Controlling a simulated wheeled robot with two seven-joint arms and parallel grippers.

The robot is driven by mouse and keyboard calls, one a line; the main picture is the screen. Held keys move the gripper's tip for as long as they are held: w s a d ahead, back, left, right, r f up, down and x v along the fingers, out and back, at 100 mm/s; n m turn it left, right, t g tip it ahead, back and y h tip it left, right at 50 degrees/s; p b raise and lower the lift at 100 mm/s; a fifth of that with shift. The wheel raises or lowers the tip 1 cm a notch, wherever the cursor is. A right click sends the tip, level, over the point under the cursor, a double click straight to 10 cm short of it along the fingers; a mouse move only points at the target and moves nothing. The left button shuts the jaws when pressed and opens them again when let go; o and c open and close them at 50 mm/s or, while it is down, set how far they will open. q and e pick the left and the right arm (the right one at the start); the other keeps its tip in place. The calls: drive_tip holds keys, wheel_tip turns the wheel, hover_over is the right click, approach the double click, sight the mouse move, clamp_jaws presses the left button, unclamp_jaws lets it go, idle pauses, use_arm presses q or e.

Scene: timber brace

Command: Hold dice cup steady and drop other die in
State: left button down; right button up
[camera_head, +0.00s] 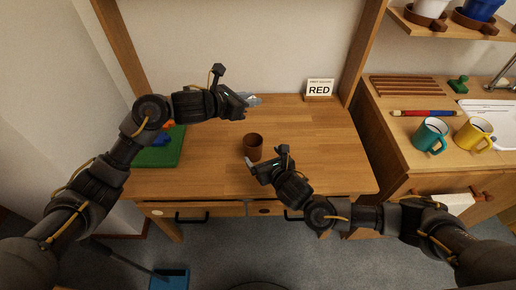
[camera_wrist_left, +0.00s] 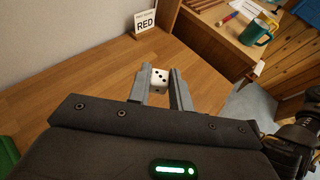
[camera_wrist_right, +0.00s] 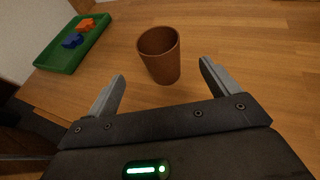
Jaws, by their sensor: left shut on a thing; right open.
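A brown dice cup (camera_head: 253,147) stands upright on the wooden table. It also shows in the right wrist view (camera_wrist_right: 162,58), just beyond the fingertips. My right gripper (camera_head: 250,163) is open beside the cup, and its spread fingers (camera_wrist_right: 162,80) do not close on it. My left gripper (camera_head: 254,100) is above the table, behind the cup. In the left wrist view its fingers are shut on a white die with black pips (camera_wrist_left: 158,78). The die is hidden or too small to make out in the head view. The cup's inside is mostly hidden.
A green tray (camera_wrist_right: 68,58) with a blue piece (camera_wrist_right: 72,41) and an orange piece (camera_wrist_right: 86,25) sits at the table's left. A card reading RED (camera_head: 319,88) stands at the back. A teal mug (camera_head: 430,135) and a yellow mug (camera_head: 473,134) stand on the right counter.

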sight(250, 141)
drive_tip(key=x, duration=1)
drive_tip(key=shift+w+a+r, duration=0.1)
drive_tip(key=shift+c, duration=0.2)
drive_tip(key=c, duration=1)
use_arm(q)
wheel_tip(250, 141, down, 13)
use_arm(e)
drive_tip(key=shift+c, duration=0.2)
idle(0.4)
use_arm(q)
drive_tip(key=c, duration=1.2)
unclamp_jaws()
drive_tip(key=shift+r, duration=0.1)
drive_tip(key=v, duration=1.2)
drive_tip(key=shift+r, duration=0.1)
